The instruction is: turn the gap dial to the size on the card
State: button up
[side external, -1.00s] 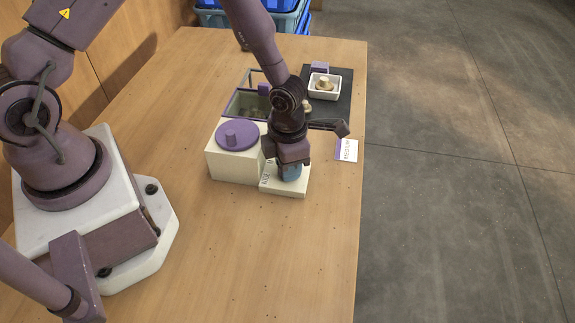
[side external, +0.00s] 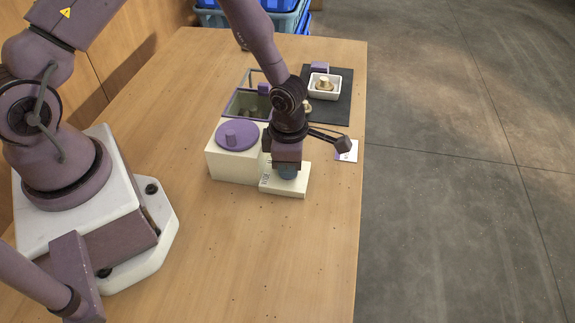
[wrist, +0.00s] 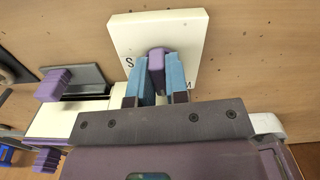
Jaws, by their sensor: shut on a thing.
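The gap dial is a cream plate (wrist: 185,27) with a purple knob (wrist: 157,62); the letters S and M show on the plate on either side of my fingers. In the side view the knob is hidden behind the gripper. Which letter the knob points at, I cannot tell. The size card (side external: 347,153), white with a purple edge, lies to the right, partly covered by my wrist.
A cream box (side external: 232,168) with a purple disc (side external: 237,135) stands left of my gripper. The table front is clear.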

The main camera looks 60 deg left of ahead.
jog(key=shift+s+a+f+m, duration=0.2)
jog(key=shift+m, duration=0.4)
jog(key=o, duration=0.4)
jog(key=shift+c, duration=0.2)
jog(key=o, duration=0.3)
jog(key=shift+r, duration=0.35)
jog(key=shift+w+d+r, duration=0.1)
jog(key=shift+r, duration=1.95)
